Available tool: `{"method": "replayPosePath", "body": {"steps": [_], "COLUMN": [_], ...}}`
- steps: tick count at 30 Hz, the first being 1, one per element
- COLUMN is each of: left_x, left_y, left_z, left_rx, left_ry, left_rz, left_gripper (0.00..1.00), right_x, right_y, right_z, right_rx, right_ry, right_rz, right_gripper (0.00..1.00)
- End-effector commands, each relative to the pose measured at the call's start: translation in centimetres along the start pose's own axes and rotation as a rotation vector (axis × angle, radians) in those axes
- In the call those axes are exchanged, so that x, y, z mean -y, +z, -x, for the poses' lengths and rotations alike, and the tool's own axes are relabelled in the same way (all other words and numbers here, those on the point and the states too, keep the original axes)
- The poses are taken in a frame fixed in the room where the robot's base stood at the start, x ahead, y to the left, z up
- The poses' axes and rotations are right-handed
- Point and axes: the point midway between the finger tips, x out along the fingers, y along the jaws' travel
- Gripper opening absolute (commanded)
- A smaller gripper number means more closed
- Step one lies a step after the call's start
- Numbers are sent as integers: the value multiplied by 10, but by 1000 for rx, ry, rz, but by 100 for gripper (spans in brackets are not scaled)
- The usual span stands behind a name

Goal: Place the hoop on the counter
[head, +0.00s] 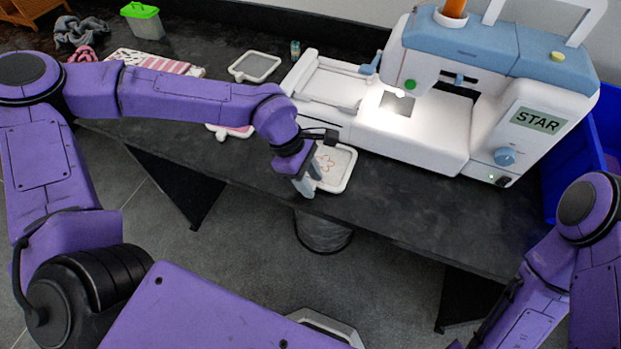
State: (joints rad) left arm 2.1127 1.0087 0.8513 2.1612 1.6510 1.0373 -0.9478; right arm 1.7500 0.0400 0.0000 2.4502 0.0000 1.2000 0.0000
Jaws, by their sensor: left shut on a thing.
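A white embroidery hoop (345,181) with a pale inside and an orange stitched pattern is at the front edge of the dark counter (410,205), in front of the sewing machine. My left gripper (311,184) is shut on the hoop's left side. Whether the hoop touches the counter I cannot tell. My right arm comes in at the lower right; its gripper is not in view.
A white and blue embroidery machine (440,90) stands at the back right. A grey hoop (254,66) lies behind my left arm, and another hoop with pink fabric (238,131) is partly hidden by it. A green-lidded box (143,21) and striped fabric (155,63) are at the left. A blue bin (572,165) is at the right.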

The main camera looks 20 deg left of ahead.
Motion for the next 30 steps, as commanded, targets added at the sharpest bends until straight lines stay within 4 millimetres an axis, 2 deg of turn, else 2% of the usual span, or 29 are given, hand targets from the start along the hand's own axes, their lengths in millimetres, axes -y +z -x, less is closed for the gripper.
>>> {"method": "replayPosePath", "body": {"steps": [10, 11, 13, 23, 26, 30], "left_x": [0, 0, 0, 0, -1, -2], "left_y": [-3, -3, -3, -2, -2, -1], "left_z": [-6, -7, -6, -2, 12, 49], "left_rx": [0, 0, 0, 0, 1, 2], "left_ry": [2, 1, 2, 4, 7, 10], "left_rz": [0, 0, 0, 0, 2, 2], "left_gripper": [9, 44, 66, 66, 66, 66], "right_x": [0, 0, 0, 0, 0, 0], "right_y": [0, 0, 0, 0, -1, -2], "right_z": [0, 0, 0, 0, 2, 4], "right_rx": [0, 0, 0, 0, 0, 0], "right_ry": [0, 0, 0, 0, 0, 0], "right_rz": [0, 0, 0, 0, 0, 0], "right_gripper": [48, 48, 48, 48, 48, 48]}}
